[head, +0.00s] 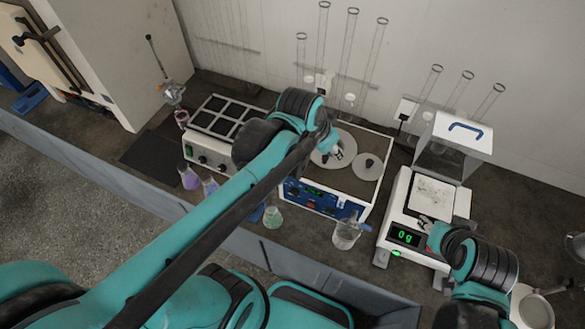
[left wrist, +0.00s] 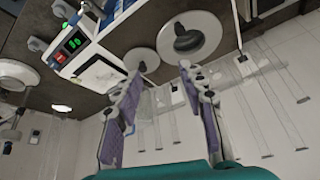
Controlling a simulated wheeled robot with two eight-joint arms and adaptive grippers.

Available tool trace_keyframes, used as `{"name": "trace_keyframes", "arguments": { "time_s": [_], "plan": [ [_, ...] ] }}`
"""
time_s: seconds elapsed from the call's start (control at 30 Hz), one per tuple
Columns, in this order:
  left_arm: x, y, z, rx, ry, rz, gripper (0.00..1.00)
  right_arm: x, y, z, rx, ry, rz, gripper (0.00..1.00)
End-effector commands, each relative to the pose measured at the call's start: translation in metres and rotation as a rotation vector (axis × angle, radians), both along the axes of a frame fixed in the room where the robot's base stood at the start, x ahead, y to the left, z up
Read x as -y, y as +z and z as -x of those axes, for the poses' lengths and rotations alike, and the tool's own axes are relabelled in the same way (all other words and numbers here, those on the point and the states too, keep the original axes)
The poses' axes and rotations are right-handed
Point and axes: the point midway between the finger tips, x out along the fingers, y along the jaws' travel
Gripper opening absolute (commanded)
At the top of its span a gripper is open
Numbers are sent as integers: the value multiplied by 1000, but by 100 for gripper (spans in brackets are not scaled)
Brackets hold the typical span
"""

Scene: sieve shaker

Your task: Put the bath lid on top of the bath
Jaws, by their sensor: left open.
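The water bath (head: 310,200) has a blue control panel and a white-rimmed top and stands at the middle of the bench. I cannot tell which is the bath lid. The left wrist view shows a large disc with a dark knob (left wrist: 190,35) and a second disc (left wrist: 140,57). My left gripper (left wrist: 160,92) is open and empty, its fingers apart. My right gripper (head: 432,225) is by the balance; its jaw state is unclear.
A hot plate unit (head: 225,120) stands left of the bath. Flasks (head: 189,177) and a beaker (head: 346,235) stand along the front. The balance (head: 405,238) with a lit green display is to the right. Tall glass tubes (head: 321,35) stand behind the bath.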

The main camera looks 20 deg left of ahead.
Motion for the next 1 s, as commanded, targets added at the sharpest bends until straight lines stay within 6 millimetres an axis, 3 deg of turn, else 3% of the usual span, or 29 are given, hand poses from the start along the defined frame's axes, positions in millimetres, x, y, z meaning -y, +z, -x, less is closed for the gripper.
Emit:
{"name": "trace_keyframes", "arguments": {
  "time_s": [0.1,0.33,0.5,0.83,1.0],
  "plan": [
    [-26,0,39,45,144,18,41,0,0,0,0,0,0,40],
    [-55,-12,84,116,336,53,41,0,0,0,0,0,0,40],
    [-62,-16,93,135,385,63,41,0,0,0,0,0,0,40],
    [-62,-18,94,136,387,64,41,0,-2,0,0,0,0,40],
    [-62,-38,94,136,386,64,41,0,-22,0,0,0,0,40]
  ]
}}
